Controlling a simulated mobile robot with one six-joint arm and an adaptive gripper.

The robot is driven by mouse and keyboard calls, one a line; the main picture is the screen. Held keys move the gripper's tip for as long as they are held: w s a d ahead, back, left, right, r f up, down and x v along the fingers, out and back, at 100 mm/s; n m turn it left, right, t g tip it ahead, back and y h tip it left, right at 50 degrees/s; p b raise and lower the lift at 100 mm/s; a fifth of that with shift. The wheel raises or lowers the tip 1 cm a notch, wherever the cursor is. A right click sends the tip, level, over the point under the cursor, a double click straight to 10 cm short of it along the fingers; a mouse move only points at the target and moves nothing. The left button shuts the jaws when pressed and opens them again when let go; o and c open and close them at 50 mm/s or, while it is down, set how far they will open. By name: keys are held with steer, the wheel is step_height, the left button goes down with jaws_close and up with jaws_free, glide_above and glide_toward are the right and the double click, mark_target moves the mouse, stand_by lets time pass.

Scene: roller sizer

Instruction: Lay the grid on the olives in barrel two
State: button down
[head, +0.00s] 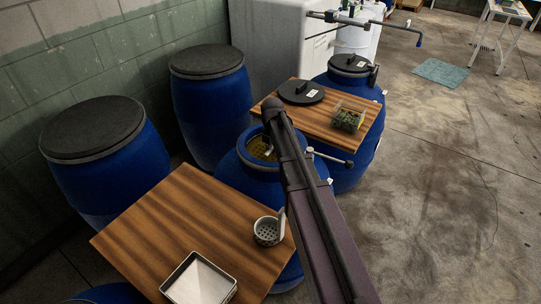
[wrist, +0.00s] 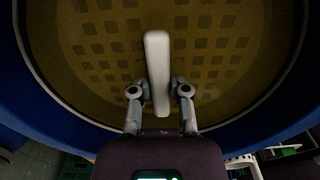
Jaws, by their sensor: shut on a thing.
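The open blue barrel (head: 238,170) stands between the two wooden boards, with yellowish contents showing in its mouth. In the wrist view the round yellow-brown grid (wrist: 100,48) with square holes lies inside the barrel rim (wrist: 42,92) and fills most of the mouth. Its pale upright bar handle (wrist: 157,60) is between the fingers of my gripper (wrist: 160,92), which is shut on it. In the head view my arm hides most of the gripper and part of the barrel mouth. The olives under the grid cannot be made out.
A near wooden board (head: 165,225) holds a perforated metal cup (head: 267,231) and a metal tray (head: 198,282). The far board (head: 332,118) holds a black lid (head: 301,91) and a clear box of green things (head: 347,117). Lidded blue barrels (head: 210,100) stand left; open floor lies right.

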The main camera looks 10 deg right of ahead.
mark_target(272, 148)
steer(key=shift+f, duration=0.45)
steer(key=c, duration=0.6)
jaws_free()
steer(key=shift+r, duration=0.1)
steer(key=shift+r, duration=0.15)
step_height(272, 148, up, 12)
steer(key=p, duration=1.2)
stand_by(0.3)
